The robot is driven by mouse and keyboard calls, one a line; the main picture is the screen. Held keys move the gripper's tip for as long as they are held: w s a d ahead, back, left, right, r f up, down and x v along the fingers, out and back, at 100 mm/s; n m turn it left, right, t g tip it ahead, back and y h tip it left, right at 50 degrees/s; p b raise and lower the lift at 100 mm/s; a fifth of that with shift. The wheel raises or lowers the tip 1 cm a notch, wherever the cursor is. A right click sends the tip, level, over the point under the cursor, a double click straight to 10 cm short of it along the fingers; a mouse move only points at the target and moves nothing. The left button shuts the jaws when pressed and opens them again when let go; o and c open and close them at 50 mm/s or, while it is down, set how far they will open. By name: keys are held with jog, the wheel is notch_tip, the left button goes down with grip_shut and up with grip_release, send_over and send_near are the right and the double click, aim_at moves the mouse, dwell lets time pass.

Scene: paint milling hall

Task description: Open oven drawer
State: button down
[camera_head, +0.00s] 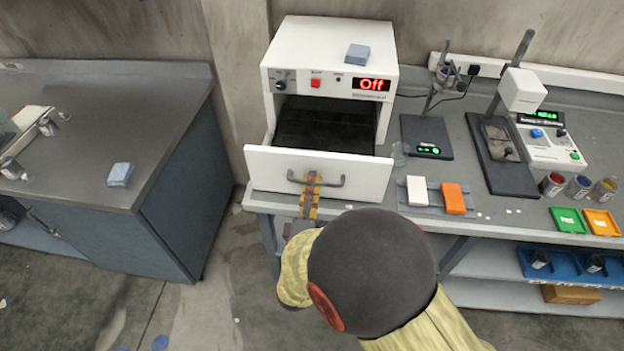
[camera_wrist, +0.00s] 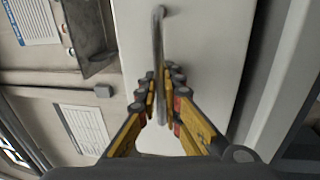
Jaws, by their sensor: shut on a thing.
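The white oven (camera_head: 337,53) stands on the grey bench at the back, with its display reading "Off". Its drawer is pulled out, and the dark interior (camera_head: 327,123) shows behind the white drawer front (camera_head: 357,179). My gripper (camera_head: 311,188) is at the drawer's grey bar handle (camera_head: 335,184), left of its middle. In the wrist view my gripper (camera_wrist: 162,88) has its yellow fingers on either side of the handle (camera_wrist: 158,40) and is shut on it. My arm hides part of the bench front below the drawer.
Right of the oven stand a scale (camera_head: 426,137), white and orange blocks (camera_head: 454,198), a stand and small jars (camera_head: 577,186). A separate bench (camera_head: 99,130) is at left, with open floor between.

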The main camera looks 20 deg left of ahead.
jog(key=c, duration=2.3)
grip_release()
jog(key=shift+f, duration=0.1)
jog(key=v, duration=1.2)
